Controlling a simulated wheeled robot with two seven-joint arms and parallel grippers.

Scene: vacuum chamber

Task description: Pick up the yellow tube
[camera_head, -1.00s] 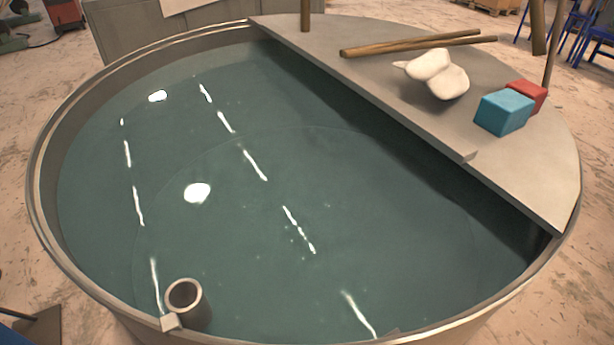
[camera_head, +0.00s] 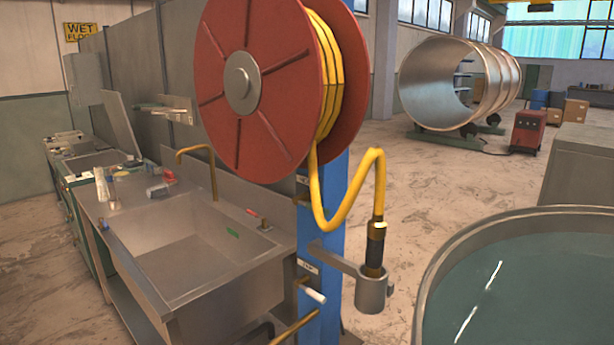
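A yellow tube (camera_head: 340,213) hangs from a large red reel (camera_head: 235,85) on a blue post. More of the tube is wound on the reel. The free length dips in a loop, rises, then drops to a dark nozzle with brass-coloured fittings (camera_head: 376,245). The nozzle stands upright in a grey ring holder (camera_head: 371,290) on a bracket from the post. Neither of my grippers shows in this view.
A steel sink (camera_head: 190,245) with a bench stands left of the post. A round water tank (camera_head: 440,270) is at the lower right. Open floor (camera_head: 430,175) lies behind them, with a large metal cylinder (camera_head: 460,85) and a red machine (camera_head: 528,130) farther back.

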